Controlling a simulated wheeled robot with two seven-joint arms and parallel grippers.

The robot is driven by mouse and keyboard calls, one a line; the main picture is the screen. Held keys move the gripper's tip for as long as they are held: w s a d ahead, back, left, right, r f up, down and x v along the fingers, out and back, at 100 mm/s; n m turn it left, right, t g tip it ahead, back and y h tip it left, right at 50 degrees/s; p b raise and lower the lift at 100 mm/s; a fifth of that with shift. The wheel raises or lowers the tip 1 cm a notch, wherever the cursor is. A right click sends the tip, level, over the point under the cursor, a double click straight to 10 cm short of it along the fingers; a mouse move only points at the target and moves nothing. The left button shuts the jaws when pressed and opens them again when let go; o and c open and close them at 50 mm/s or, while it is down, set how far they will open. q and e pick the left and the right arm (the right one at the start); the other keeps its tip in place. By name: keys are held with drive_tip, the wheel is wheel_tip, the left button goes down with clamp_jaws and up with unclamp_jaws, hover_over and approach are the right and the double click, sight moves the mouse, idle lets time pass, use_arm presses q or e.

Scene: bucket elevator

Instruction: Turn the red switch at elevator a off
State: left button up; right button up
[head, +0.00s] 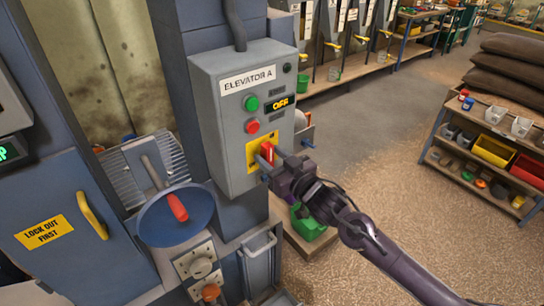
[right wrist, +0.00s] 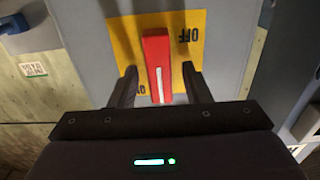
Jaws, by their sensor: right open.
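The grey elevator A control box (head: 215,135) stands on a blue-grey column, with an "ELEVATOR A" label. The red switch (head: 267,151) sits on a yellow plate (head: 248,158) low on its front. My left gripper is not in view.
A green button (head: 251,103) and a red button (head: 252,126) are above the switch. A blue round pan with a red-handled tool (head: 177,207) is at left. A green bin (head: 307,228) stands below my right arm. A shelf with bins (head: 495,150) is at right; grain-strewn floor lies between.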

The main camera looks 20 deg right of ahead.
clamp_jaws()
drive_tip(key=n+b, duration=0.2)
drive_tip(key=n, duration=0.2)
drive_tip(key=shift+a+f+n, duration=0.1)
drive_tip(key=shift+a+n, duration=0.05)
drive_tip(key=shift+n, duration=0.15)
drive_tip(key=n+b, duration=0.1)
drive_tip(key=n, duration=0.1)
drive_tip(key=n+b, duration=0.1)
drive_tip(key=n, duration=0.1)
drive_tip(key=shift+s+a+f+n, duration=0.1)
drive_tip(key=shift+f+n, duration=0.05)
drive_tip(key=shift+n, duration=0.15)
drive_tip(key=n+b, duration=0.3)
drive_tip(key=n, duration=0.1)
drive_tip(key=shift+a+f+n+b, duration=0.1)
drive_tip(key=shift+f+n+b, duration=0.1)
drive_tip(key=shift+n+b, duration=1.95)
drive_tip(key=shift+n, duration=0.25)
